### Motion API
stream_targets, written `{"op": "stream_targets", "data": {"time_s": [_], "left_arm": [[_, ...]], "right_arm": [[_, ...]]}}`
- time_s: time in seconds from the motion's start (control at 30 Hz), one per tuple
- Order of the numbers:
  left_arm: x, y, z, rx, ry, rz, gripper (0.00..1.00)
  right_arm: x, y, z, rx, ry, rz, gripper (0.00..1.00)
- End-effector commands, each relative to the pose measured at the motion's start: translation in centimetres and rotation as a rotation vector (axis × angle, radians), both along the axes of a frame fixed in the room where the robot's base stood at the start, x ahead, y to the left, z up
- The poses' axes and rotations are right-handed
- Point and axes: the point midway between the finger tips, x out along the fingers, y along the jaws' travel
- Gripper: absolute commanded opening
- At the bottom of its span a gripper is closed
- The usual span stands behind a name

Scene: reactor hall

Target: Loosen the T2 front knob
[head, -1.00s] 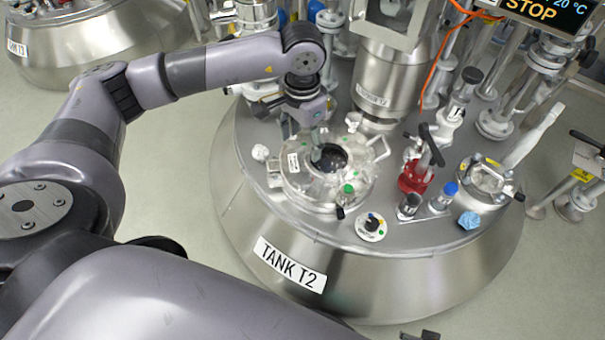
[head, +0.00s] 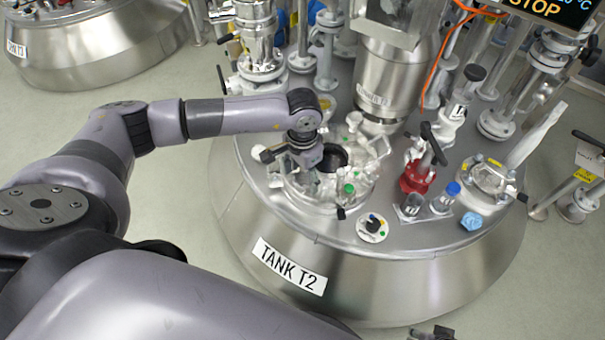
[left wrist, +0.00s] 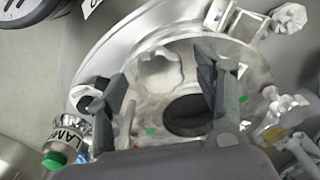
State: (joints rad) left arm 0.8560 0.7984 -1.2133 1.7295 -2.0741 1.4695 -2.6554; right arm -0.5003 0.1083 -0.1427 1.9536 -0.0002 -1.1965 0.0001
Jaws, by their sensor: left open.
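Tank T2 (head: 290,265) has a round hatch (head: 365,180) on its top, with a dark round opening or glass (head: 333,156) in it. I cannot tell for sure which fitting is the front knob. My left gripper (head: 306,178) points down over the left part of the hatch. In the left wrist view its two fingers (left wrist: 165,98) are wide apart with nothing between them, and the dark round glass (left wrist: 188,116) shows beyond. The gripper body hides part of the hatch. A dark piece at the bottom edge of the head view may be my right gripper (head: 435,333); its jaws are unclear.
On the tank's top are a green-capped fitting (head: 348,190), a red valve (head: 416,180), a blue-capped bottle (head: 446,197), a small dial (head: 372,228) and a blue crumpled piece (head: 471,221). A steel column (head: 385,85) and pipes stand behind the hatch.

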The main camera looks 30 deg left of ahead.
Motion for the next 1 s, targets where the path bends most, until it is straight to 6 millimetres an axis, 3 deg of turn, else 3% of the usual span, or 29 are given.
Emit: {"op": "stream_targets", "data": {"time_s": [0.1,0.8,1.0], "left_arm": [[0.0,-0.01,0.01,0.0,0.0,0.0,0.61],[-0.01,0.0,0.05,0.0,0.0,0.0,0.14],[0.0,0.0,0.03,0.0,0.0,0.011,0.14]], "right_arm": [[0.0,0.0,0.0,0.0,0.0,0.0,0.4],[0.03,0.04,-0.01,0.001,-0.001,0.0,0.4],[0.01,0.02,-0.08,0.0,0.0,0.0,0.4]]}}
